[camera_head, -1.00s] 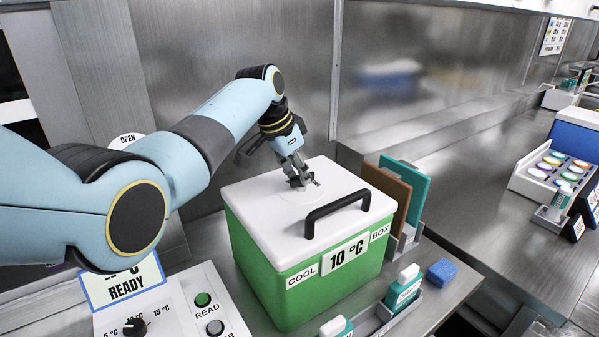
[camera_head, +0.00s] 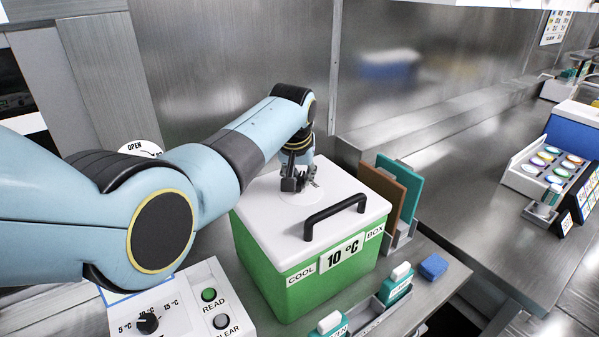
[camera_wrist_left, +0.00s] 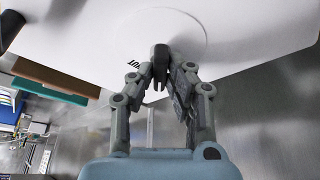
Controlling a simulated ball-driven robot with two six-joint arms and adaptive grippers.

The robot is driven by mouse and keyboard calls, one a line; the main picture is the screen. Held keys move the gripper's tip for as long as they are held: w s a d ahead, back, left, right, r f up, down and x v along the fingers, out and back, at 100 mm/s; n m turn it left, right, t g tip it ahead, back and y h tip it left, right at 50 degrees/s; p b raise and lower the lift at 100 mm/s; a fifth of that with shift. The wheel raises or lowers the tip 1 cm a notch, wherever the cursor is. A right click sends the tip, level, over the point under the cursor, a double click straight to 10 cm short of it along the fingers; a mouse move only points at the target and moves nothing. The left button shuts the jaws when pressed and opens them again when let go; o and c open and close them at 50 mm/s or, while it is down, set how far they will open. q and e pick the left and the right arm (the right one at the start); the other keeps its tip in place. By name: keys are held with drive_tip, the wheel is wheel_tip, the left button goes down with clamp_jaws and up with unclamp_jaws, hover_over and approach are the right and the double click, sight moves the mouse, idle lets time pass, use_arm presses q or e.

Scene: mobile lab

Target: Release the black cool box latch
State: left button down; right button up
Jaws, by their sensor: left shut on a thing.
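The green cool box (camera_head: 270,270) stands on the steel bench with its white lid (camera_head: 277,222) down. A black handle (camera_head: 335,215) arches over the front of the lid. My left gripper (camera_head: 300,187) is at a round plate (camera_head: 293,198) on the lid, behind the handle. It is shut on the small black latch (camera_wrist_left: 161,52), which is mostly hidden by the fingers. In the left wrist view, the fingers (camera_wrist_left: 165,70) meet over the round plate, beside partly covered lettering. My right gripper is not in view.
A control panel (camera_head: 180,318) with a knob and buttons is at the front left. Brown (camera_head: 383,190) and teal (camera_head: 403,190) panels stand right of the box. Bottles and a blue block (camera_head: 433,267) are at the front right. A steel wall is close behind.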

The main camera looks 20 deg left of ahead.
use_arm(q)
drive_tip(key=shift+d+n+y, duration=0.1)
drive_tip(key=shift+n+y, duration=0.2)
drive_tip(key=shift+n, duration=0.7)
drive_tip(key=shift+f+n+y+b, duration=0.1)
drive_tip(key=shift+n+y+b, duration=0.4)
drive_tip(key=shift+n, duration=0.4)
drive_tip(key=n+g+b, duration=0.1)
drive_tip(key=n+b, duration=0.1)
drive_tip(key=n, duration=0.1)
drive_tip(key=shift+y, duration=0.4)
drive_tip(key=shift+n+g+b, duration=0.4)
drive_tip(key=shift+n+b, duration=0.65)
drive_tip(key=shift+n, duration=0.05)
drive_tip(key=shift+y, duration=0.3)
drive_tip(key=c, duration=1.3)
unclamp_jaws()
drive_tip(key=shift+w, duration=0.1)
drive_tip(key=shift+r, duration=0.2)
